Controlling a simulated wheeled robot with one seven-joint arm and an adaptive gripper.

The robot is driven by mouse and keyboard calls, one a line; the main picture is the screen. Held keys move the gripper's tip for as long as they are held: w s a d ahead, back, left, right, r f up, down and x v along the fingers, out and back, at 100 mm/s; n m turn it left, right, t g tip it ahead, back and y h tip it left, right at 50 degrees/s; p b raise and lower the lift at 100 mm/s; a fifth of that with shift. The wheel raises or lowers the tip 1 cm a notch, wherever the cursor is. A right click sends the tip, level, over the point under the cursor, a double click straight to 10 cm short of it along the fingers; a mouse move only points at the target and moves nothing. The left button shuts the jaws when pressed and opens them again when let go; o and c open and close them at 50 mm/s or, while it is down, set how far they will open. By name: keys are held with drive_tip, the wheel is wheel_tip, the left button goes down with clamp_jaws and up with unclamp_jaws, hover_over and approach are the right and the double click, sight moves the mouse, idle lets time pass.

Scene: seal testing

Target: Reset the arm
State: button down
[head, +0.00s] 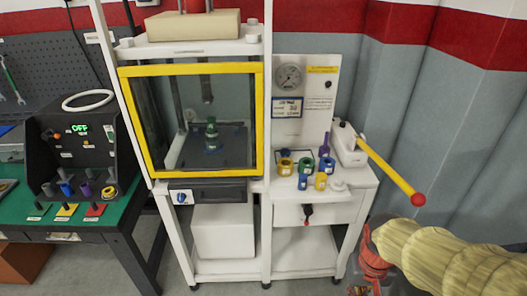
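Part of my arm, in a cream ribbed sleeve, reaches in from the right edge at the lower right of the head view. A red coiled part shows by the sleeve's left end, low down near the floor. My gripper cannot be made out in this view. The arm is to the right of the white test bench (318,190) and below the yellow lever (388,171) with its red ball end. I see a gap between the sleeve and the bench.
A test chamber with a yellow-framed window (262,120) holds a green-topped part (211,130). Several coloured fittings stand on the bench below a pressure gauge (289,76). A green table (90,220) with a black device (82,150) stands left. Grey wall panels (450,130) are behind the arm.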

drive_tip(key=s+a+r+t, duration=0.2)
drive_tip(key=r, duration=0.5)
drive_tip(key=s+a+r+n+t, duration=0.1)
drive_tip(key=a+r+t, duration=0.1)
drive_tip(key=r, duration=0.6)
drive_tip(key=shift+s+t, duration=0.4)
drive_tip(key=shift+t, duration=0.3)
drive_tip(key=c, duration=2.6)
unclamp_jaws()
